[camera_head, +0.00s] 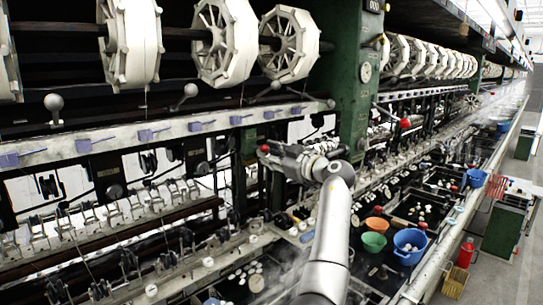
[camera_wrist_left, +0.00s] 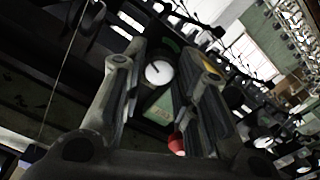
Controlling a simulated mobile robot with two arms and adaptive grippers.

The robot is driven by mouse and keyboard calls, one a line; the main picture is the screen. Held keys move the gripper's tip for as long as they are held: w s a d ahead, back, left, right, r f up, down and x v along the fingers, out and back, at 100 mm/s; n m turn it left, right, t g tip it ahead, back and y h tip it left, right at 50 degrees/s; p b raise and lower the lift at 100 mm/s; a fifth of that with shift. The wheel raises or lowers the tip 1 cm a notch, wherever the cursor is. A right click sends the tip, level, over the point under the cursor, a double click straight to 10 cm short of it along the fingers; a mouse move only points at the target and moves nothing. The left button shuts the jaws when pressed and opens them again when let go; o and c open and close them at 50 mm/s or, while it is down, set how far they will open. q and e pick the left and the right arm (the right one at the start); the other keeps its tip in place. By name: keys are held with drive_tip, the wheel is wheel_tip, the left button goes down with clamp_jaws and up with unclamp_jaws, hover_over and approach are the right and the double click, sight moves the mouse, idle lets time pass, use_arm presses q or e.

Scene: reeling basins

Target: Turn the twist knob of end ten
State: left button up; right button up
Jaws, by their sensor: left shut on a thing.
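My left arm rises from the bottom of the head view, and its gripper (camera_head: 283,155) reaches left at the front of the reeling machine. In the left wrist view the gripper (camera_wrist_left: 166,95) has its two fingers on either side of a small green piece (camera_wrist_left: 160,108) with a pale label. A white round dial (camera_wrist_left: 158,72) with a dark pointer shows between the fingers. A red round part (camera_wrist_left: 177,143) sits low by the right finger. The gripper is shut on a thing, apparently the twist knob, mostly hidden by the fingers. My right gripper is not in view.
A green machine post (camera_head: 352,110) stands just beyond the gripper. A pale rail (camera_head: 150,135) with blue clips runs left of it, under large white reels (camera_head: 228,42). Basins, an orange bowl (camera_head: 377,224), a green bowl (camera_head: 374,242) and a blue bucket (camera_head: 410,245) lie at right.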

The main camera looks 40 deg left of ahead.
use_arm(q)
drive_tip(key=shift+s+m+b, duration=0.1)
drive_tip(key=shift+m+b, duration=0.9)
drive_tip(key=shift+m, duration=6.1)
drive_tip(key=o, duration=0.9)
drive_tip(key=shift+c, duration=0.2)
drive_tip(key=shift+o, duration=0.9)
drive_tip(key=shift+w, duration=0.2)
drive_tip(key=shift+s+r, duration=0.1)
